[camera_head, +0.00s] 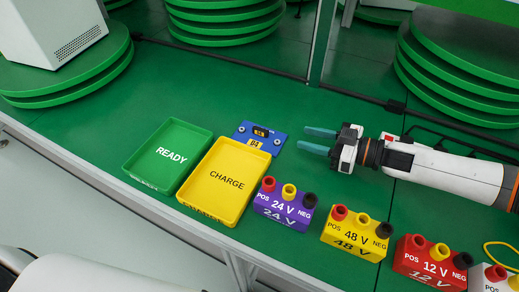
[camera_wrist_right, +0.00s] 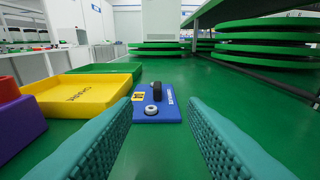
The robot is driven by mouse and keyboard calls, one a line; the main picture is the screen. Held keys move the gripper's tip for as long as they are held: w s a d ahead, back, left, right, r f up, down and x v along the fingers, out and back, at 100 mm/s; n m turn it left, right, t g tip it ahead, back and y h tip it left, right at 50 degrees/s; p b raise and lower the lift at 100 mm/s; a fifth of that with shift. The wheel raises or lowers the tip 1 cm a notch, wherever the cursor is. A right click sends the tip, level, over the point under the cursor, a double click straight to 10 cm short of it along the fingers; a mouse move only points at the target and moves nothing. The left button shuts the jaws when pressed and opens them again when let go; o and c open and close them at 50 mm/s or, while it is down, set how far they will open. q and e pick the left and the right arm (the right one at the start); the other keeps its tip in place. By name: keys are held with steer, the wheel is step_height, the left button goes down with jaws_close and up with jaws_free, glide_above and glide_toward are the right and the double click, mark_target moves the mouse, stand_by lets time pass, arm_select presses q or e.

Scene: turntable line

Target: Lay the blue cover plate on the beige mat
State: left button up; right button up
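The blue cover plate (camera_head: 245,129) lies flat on the green table, just behind the yellow tray. It has round metal fittings, a black knob-like part and a small yellow label. My right gripper (camera_head: 303,138) is open and empty, just to the right of the plate with its fingers pointing at it. In the right wrist view the blue plate (camera_wrist_right: 171,104) lies ahead between the two teal fingers, apart from them. I see no beige mat in either view. My left gripper is not in view.
A green READY tray (camera_head: 157,175) and a yellow CHARGE tray (camera_head: 212,208) stand left of the plate. Purple 24 V (camera_head: 285,212), yellow 48 V (camera_head: 355,238) and red 12 V (camera_head: 428,265) blocks line the front. Green disc stacks stand behind. Table behind the plate is clear.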

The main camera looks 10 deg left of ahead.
mark_target(269, 132)
steer(key=x, duration=0.7)
steer(key=shift+f+b, duration=0.25)
steer(key=shift+b, duration=0.05)
steer(key=x, duration=0.5)
steer(key=shift+s+f+b, duration=0.1)
steer(key=shift+f+b, duration=0.15)
steer(key=shift+b, duration=0.05)
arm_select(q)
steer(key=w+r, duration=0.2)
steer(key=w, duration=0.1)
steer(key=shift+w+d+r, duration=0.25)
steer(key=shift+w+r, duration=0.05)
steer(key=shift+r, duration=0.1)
arm_select(e)
jaws_close()
